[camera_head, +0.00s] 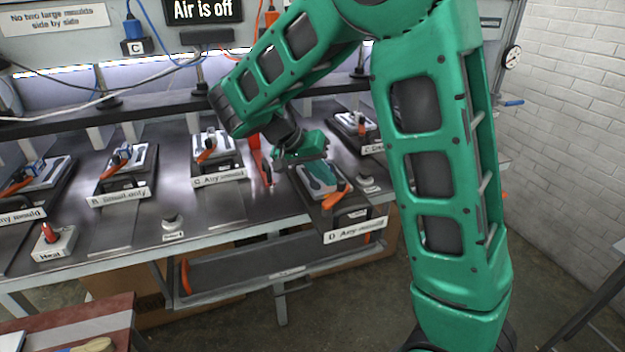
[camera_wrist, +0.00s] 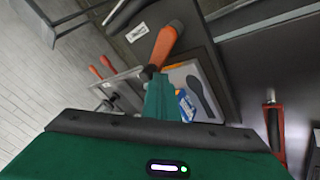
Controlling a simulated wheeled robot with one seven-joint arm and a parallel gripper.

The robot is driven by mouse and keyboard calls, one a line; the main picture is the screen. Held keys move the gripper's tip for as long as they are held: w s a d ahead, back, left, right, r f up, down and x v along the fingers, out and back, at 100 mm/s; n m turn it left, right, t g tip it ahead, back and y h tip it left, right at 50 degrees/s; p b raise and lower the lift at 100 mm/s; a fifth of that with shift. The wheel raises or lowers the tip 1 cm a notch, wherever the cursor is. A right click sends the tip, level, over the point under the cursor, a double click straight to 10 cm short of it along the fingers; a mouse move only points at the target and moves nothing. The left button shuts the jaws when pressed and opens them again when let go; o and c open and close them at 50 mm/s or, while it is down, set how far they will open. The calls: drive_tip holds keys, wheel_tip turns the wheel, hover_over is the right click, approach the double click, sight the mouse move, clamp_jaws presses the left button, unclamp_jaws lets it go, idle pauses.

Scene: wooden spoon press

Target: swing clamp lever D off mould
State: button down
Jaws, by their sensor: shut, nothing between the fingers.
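Station D is at the front right of the bench, marked by the sign D Any mould (camera_head: 355,229). In the wrist view the lever's handle (camera_wrist: 166,45) extends up and away from the fingertips. The pale mould (camera_wrist: 188,72) with a dark spoon shape lies beside the lever's inner end. My gripper (camera_head: 327,180) is low over station D. Its green fingers (camera_wrist: 157,85) are shut and empty, close to the lever's inner end; whether they touch it is unclear.
Stations C (camera_head: 217,177) and B (camera_head: 122,192) lie further left. A small knob (camera_head: 172,222) is on the front edge.

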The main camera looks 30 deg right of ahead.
drive_tip(key=m+g, duration=0.1)
drive_tip(key=d+m+g, duration=0.1)
drive_tip(key=m, duration=0.1)
drive_tip(key=shift+s+d+m, duration=0.15)
drive_tip(key=shift+s+m, duration=0.15)
drive_tip(key=shift+s, duration=0.1)
drive_tip(key=shift+s+d+m+g+y, duration=0.25)
drive_tip(key=shift+m+g, duration=0.25)
drive_tip(key=shift+m, duration=0.2)
drive_tip(key=shift+s+d+m+g+y, duration=0.15)
drive_tip(key=shift+s+m+g+y, duration=0.1)
drive_tip(key=shift+m+g, duration=0.35)
drive_tip(key=shift+w, duration=0.1)
drive_tip(key=shift+w, duration=0.2)
drive_tip(key=w, duration=0.1)
drive_tip(key=w+a, duration=0.1)
drive_tip(key=w, duration=0.1)
drive_tip(key=shift+w+a+r, duration=0.1)
drive_tip(key=shift+w+a, duration=0.2)
drive_tip(key=shift+w, duration=0.1)
drive_tip(key=v, duration=0.9)
drive_tip(key=shift+s+a+r, duration=0.15)
drive_tip(key=shift+a+r, duration=0.05)
drive_tip(key=shift+r, duration=0.15)
